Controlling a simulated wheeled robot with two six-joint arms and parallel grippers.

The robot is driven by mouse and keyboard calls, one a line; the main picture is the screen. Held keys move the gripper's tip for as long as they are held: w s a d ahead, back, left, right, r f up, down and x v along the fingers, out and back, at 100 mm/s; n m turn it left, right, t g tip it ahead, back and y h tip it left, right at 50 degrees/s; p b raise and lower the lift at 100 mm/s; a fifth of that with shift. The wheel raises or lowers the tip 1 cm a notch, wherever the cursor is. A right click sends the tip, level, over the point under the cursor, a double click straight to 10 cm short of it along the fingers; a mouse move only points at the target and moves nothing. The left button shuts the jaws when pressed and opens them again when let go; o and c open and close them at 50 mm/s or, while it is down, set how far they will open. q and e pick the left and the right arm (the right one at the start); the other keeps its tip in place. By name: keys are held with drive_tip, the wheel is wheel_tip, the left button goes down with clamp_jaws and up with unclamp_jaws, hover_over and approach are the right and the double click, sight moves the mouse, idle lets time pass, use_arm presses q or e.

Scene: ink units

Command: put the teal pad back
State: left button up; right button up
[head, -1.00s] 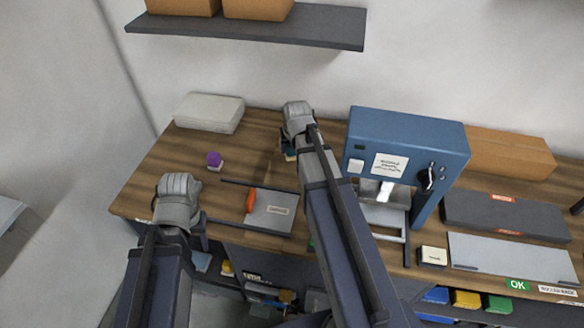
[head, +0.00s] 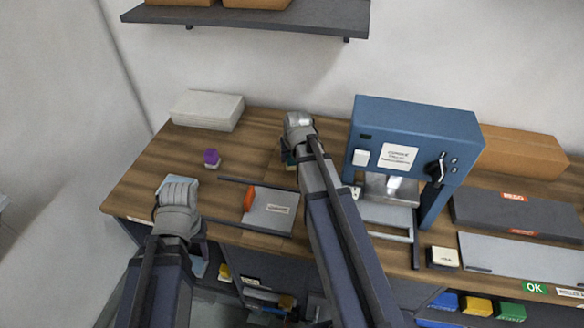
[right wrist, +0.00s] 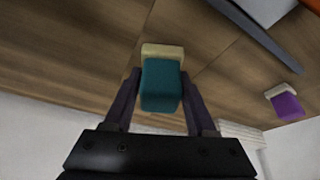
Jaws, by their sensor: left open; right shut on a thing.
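The teal pad (right wrist: 161,86) has a cream end (right wrist: 162,50) and sits between the two dark fingers of my right gripper (right wrist: 162,100), which is shut on it. In the head view my right gripper (head: 291,155) is over the back middle of the wooden bench, with only a sliver of teal showing below it. I cannot tell whether the pad touches the bench. My left gripper (head: 177,238) is open and empty near the bench's front left edge, its fingers mostly hidden behind the wrist.
A purple pad (head: 211,157) stands on the bench (head: 165,165) at left, also in the right wrist view (right wrist: 287,106). A grey plate with an orange part (head: 270,209) lies between my arms. A blue press (head: 415,130) stands right of my right arm. A small cream-topped block (head: 442,257) is near the front edge.

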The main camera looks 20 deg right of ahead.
sight(292, 165)
drive_tip(key=shift+f+b, duration=1.65)
drive_tip(key=shift+f, duration=0.15)
drive_tip(key=shift+f, duration=0.1)
drive_tip(key=shift+f, duration=0.15)
drive_tip(key=o, duration=1.2)
drive_tip(key=shift+p+v, duration=0.7)
drive_tip(key=shift+v, duration=0.25)
drive_tip(key=p+v, duration=0.9)
drive_tip(key=v, duration=0.1)
drive_tip(key=shift+r+p, duration=0.35)
drive_tip(key=shift+p, duration=0.05)
